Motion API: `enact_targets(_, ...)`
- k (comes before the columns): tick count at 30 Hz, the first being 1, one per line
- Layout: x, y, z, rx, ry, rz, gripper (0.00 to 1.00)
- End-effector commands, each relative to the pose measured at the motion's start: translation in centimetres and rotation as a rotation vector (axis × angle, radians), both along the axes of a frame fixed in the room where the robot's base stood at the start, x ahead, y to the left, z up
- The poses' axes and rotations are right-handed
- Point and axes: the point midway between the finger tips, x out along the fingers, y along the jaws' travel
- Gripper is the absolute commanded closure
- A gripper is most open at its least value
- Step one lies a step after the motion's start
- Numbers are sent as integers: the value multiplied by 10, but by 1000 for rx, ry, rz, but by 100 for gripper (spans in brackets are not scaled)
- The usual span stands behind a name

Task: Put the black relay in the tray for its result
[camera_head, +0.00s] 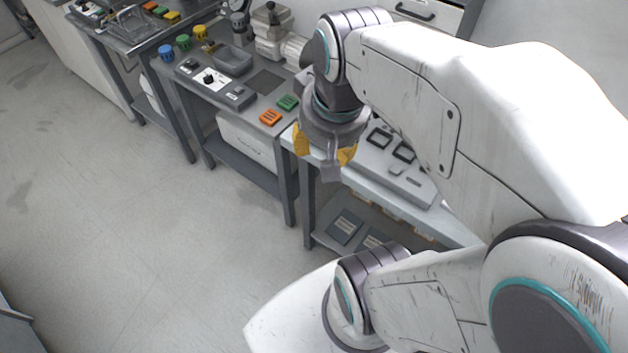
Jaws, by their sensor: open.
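My gripper (325,160) hangs at the end of my arm in the upper middle, over the front edge of the light-topped bench. Its yellow-sided fingers are apart, and I see nothing held between them. I cannot surely make out the black relay; a small dark block (190,65) lies at the left end of the middle bench, beside a white panel with a black knob (208,78). A grey open tray (233,61) stands behind that panel. An orange piece (270,117) and a green piece (287,102) lie at that bench's right end; whether they are result trays is unclear.
The middle bench (262,84) also carries blue, green and yellow-topped knobs (183,42) and a grey machine (270,30). The right bench holds a grey panel with dark square frames (392,150). Another bench (125,30) stands at upper left. The floor at left is clear.

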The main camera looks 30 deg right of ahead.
Motion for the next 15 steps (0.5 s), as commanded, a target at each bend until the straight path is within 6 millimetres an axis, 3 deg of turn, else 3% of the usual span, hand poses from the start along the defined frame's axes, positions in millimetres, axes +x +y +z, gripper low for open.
enact_targets(1, -10, 14, -5, -11, -8, 84, 60)
enact_targets(6, -33, 37, -18, -36, -22, 260, 60)
enact_targets(15, -43, 45, -25, -48, -25, 338, 60)
